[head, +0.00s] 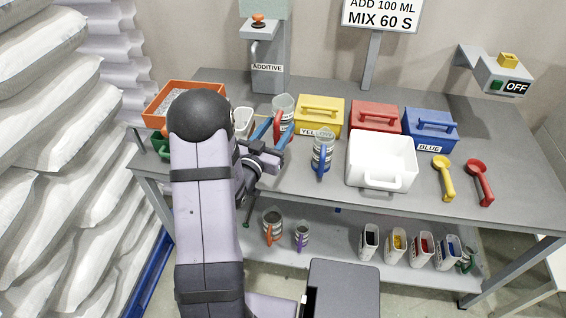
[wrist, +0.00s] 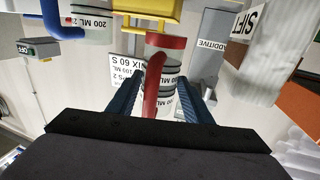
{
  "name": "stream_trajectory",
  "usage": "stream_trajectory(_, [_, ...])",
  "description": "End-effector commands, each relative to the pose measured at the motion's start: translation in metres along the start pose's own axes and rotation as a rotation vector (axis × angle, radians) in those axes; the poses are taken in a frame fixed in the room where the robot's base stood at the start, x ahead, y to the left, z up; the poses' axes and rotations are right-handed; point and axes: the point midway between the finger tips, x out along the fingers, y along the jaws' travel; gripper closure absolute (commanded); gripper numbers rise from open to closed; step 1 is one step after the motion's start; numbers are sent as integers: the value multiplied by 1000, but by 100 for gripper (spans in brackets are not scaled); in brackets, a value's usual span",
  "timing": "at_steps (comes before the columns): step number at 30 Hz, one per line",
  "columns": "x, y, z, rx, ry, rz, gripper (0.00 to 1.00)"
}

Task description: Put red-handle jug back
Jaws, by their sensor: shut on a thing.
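The red-handle jug (head: 285,103) is a clear grey measuring jug with a printed label, left of the yellow box on the tabletop. Its red handle (wrist: 152,88) runs between the two blue fingers of my gripper (wrist: 158,95) in the wrist view, where the scene appears upside down. My gripper (head: 272,134) is shut on that handle. In the head view the fingers partly cover the jug, and I cannot tell whether its base touches the table.
A blue-handled jug (head: 322,148) stands just right of my gripper. Yellow (head: 319,116), red (head: 376,117) and blue (head: 430,129) boxes line the back, with a white tub (head: 381,160) in front. A white cup (head: 243,122) is close left. Other jugs (head: 272,226) stand on the lower shelf.

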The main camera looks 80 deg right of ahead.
Motion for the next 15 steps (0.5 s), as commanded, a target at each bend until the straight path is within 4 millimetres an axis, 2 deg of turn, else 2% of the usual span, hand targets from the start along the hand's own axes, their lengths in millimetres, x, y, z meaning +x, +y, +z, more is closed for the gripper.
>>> stream_trajectory(10, [2,4,10,2,3,11,92])
stream_trajectory(15, [7,10,2,5,9,24,92])
